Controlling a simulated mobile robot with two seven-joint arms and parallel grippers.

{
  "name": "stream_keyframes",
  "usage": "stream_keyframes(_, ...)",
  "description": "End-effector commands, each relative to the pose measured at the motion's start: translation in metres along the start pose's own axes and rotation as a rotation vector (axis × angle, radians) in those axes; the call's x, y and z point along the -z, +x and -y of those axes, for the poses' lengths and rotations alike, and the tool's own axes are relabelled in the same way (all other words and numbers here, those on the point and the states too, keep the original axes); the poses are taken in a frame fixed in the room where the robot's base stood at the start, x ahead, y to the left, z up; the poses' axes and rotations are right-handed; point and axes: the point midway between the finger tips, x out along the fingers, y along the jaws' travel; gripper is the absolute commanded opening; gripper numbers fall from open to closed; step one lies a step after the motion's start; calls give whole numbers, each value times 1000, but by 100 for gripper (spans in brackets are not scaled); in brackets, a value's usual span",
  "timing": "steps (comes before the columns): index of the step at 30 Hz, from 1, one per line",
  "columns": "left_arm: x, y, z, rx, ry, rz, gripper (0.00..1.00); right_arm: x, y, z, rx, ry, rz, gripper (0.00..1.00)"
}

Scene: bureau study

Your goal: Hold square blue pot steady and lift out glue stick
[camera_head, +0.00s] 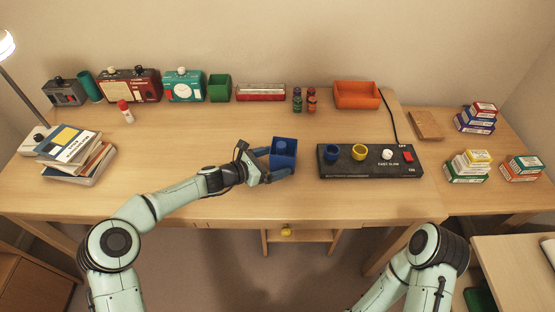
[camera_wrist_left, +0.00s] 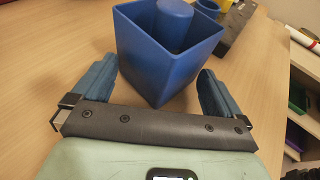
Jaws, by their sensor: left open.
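The square blue pot (camera_head: 284,158) stands upright on the desk, left of the black control box. It fills the upper middle of the left wrist view (camera_wrist_left: 160,62). A blue round cylinder (camera_wrist_left: 174,22) stands inside it; I cannot tell for sure whether this is the glue stick. A white tube with a red cap (camera_head: 125,112) stands apart at the back left of the desk. My left gripper (camera_head: 281,163) is open, its blue fingers on either side of the pot's near corner. Gaps show between fingers and pot in the wrist view. My right gripper is out of view.
The black control box (camera_head: 370,173), with blue and yellow cups on it, stands right of the pot. An orange tray (camera_head: 357,95) and small bottles (camera_head: 311,99) stand behind. Books (camera_head: 75,152) lie at the left. The desk between pot and books is mostly clear.

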Motion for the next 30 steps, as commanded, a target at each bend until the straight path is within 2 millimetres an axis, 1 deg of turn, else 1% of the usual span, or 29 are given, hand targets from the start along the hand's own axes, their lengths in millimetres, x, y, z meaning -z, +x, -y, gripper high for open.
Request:
stream_keyframes(4, 0, 8, 0, 0, 0, -1, 100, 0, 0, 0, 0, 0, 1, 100)
stream_keyframes(13, 0, 10, 0, 0, 0, -1, 100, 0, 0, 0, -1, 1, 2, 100)
stream_keyframes(14, 0, 10, 0, 0, 0, -1, 97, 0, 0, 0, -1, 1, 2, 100)
stream_keyframes(15, 0, 9, 0, 0, 0, -1, 84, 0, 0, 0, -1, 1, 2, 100)
stream_keyframes(17, 0, 9, 0, 0, 0, -1, 65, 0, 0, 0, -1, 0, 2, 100)
stream_keyframes(18, 0, 9, 0, 0, 0, -1, 51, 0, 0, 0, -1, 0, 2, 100)
stream_keyframes(20, 0, 9, 0, 0, 0, -1, 32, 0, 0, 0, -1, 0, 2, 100)
stream_keyframes(21, 0, 9, 0, 0, 0, -1, 19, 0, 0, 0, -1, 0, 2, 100)
stream_keyframes(23, 0, 9, 0, 0, 0, 0, 4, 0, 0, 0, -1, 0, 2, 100)
stream_keyframes(24, 0, 9, 0, 0, 0, 0, 0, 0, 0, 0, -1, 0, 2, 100)
stream_keyframes(29, 0, 9, 0, 0, 0, 0, 0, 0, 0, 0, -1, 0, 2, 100)
stream_keyframes(30, 0, 9, 0, 0, 0, 0, 8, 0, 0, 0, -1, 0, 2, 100)
